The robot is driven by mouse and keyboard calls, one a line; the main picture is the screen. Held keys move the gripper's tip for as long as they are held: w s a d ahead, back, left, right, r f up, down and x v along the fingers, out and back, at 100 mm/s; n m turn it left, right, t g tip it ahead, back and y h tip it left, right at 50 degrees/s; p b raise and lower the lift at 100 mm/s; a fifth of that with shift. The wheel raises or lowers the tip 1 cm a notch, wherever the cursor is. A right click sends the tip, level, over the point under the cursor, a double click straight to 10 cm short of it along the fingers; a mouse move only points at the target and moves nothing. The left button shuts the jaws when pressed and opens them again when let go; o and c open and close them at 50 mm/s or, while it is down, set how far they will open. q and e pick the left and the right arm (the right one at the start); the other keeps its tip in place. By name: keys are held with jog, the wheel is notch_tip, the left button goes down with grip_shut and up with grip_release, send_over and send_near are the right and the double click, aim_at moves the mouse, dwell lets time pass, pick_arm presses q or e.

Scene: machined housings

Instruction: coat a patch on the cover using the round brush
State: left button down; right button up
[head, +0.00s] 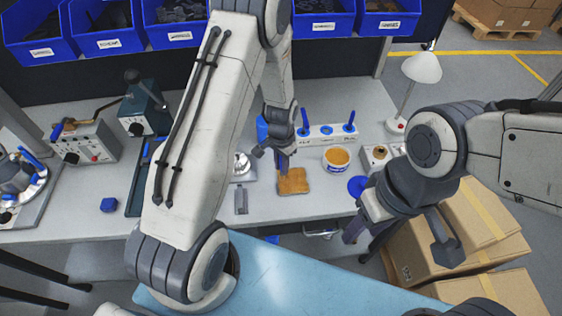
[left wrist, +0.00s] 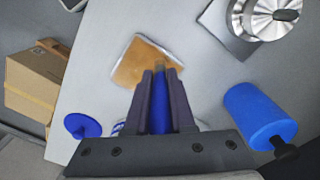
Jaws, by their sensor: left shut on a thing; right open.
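The cover is a small square plate (head: 293,181) on the bench, its top mostly orange-brown with a pale rim. It also shows in the left wrist view (left wrist: 138,64). My left gripper (head: 281,150) is shut on the blue-handled round brush (left wrist: 160,102), just behind the cover. The brush tip points down at the cover's rear edge; I cannot tell whether it touches. A white tub of orange-brown coating (head: 337,158) stands open to the right of the cover. My right gripper (head: 366,226) is open and empty by the bench's front right edge.
A rack (head: 328,132) with blue-handled tools stands behind the tub. A blue disc (head: 357,187) lies in front of it. A metal fixture (left wrist: 265,18) is left of the cover in the head view, with a blue cylinder (left wrist: 258,116) nearby. Cardboard boxes (head: 455,230) stand right of the bench.

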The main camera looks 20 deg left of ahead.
pick_arm(q)
jog(key=shift+s+d, duration=0.35)
jog(key=shift+s, duration=0.3)
jog(key=shift+s+d, duration=0.3)
jog(key=shift+s, duration=0.3)
jog(key=shift+w+a+f, duration=0.1)
jog(key=shift+w+a, duration=0.25)
jog(key=shift+w, duration=0.35)
jog(key=shift+w+a+f, duration=0.1)
jog(key=shift+w+a, duration=0.25)
jog(key=shift+w, duration=0.3)
jog(key=shift+w+a+r, duration=0.1)
jog(key=shift+w+a, duration=0.25)
jog(key=shift+w, duration=0.35)
jog(key=shift+w+a, duration=0.35)
jog(key=shift+w, duration=0.3)
jog(key=shift+r, duration=0.1)
jog(key=shift+r+p, duration=2.05)
jog(key=shift+r, duration=0.9)
notch_tip(320, 180, up, 3)
jog(key=shift+f+p, duration=0.1)
jog(key=shift+p, duration=1)
